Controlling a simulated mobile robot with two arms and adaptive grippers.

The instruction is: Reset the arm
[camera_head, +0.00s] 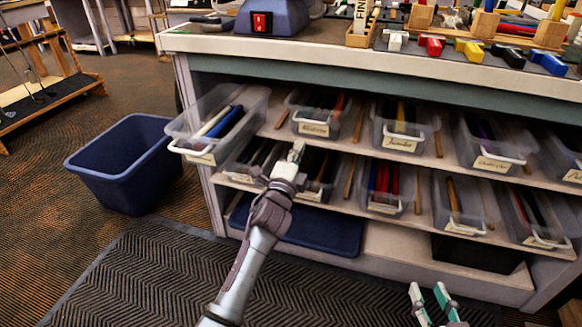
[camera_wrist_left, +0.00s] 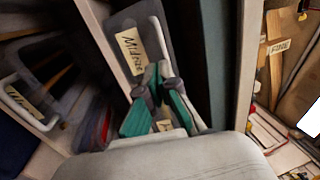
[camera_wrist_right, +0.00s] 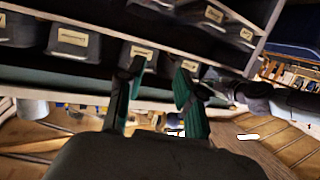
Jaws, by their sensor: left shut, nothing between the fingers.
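My left gripper (camera_head: 297,152) is in front of the lower shelf row of the workbench. Its fingers are shut and hold nothing. In the left wrist view its teal-padded fingers (camera_wrist_left: 160,78) are in front of a grey bin with a cream label (camera_wrist_left: 131,50); whether they touch it cannot be told. My right gripper (camera_head: 432,292) is low at the bottom right of the head view. Its two teal fingers stand apart with nothing between them, as the right wrist view also shows (camera_wrist_right: 155,75).
A clear bin (camera_head: 180,127) with blue and white grips juts out from the upper shelf at the left. Several labelled bins fill both shelves (camera_head: 345,147). A blue tub (camera_head: 125,165) stands on the floor at left. A ribbed mat (camera_head: 130,275) covers the floor in front.

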